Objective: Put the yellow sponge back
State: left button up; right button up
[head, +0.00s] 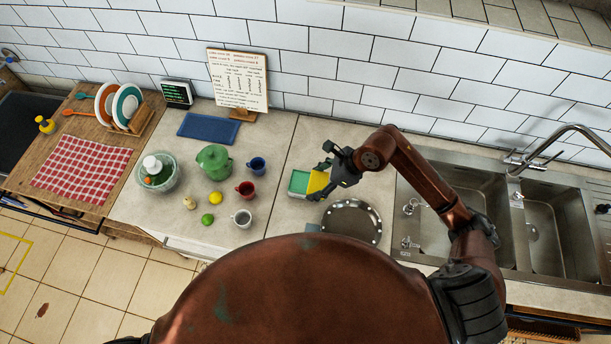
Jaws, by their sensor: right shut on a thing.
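The yellow sponge (318,181) is on the counter's right part, near the sink. My right gripper (327,179) reaches in from the right and is shut on the sponge. A small green holder (298,181) with a pale rim stands just left of the sponge. The sponge overlaps the holder's right side in this view; I cannot tell whether they touch. The gripper's fingers hide part of the sponge. My left gripper is not in view.
A double sink (473,235) is to the right. A green teapot (214,160), a red mug (245,189) and a blue mug (257,165) stand to the left. Counter behind the holder is clear.

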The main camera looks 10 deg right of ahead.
aim_at(314, 172)
jog(key=w, duration=0.1)
jog(key=w+f, duration=0.1)
jog(key=w+a+p, duration=0.1)
jog(key=w, duration=0.1)
jog(key=shift+f, duration=0.4)
jog(key=w+f, duration=0.2)
jog(key=f, duration=0.1)
jog(key=w+a+f, duration=0.1)
jog(key=w+f, duration=0.1)
jog(key=shift+f+p, duration=0.1)
jog(key=shift+p, duration=0.3)
notch_tip(314, 172, down, 3)
jog(key=shift+w+r+p, duration=0.1)
jog(key=shift+w+p, duration=0.05)
jog(key=shift+p, duration=0.55)
jog(key=shift+f, duration=0.4)
jog(key=shift+d+f+b, duration=0.1)
jog(key=shift+f+b, duration=0.2)
jog(key=shift+b, duration=0.05)
jog(key=o, duration=1.2)
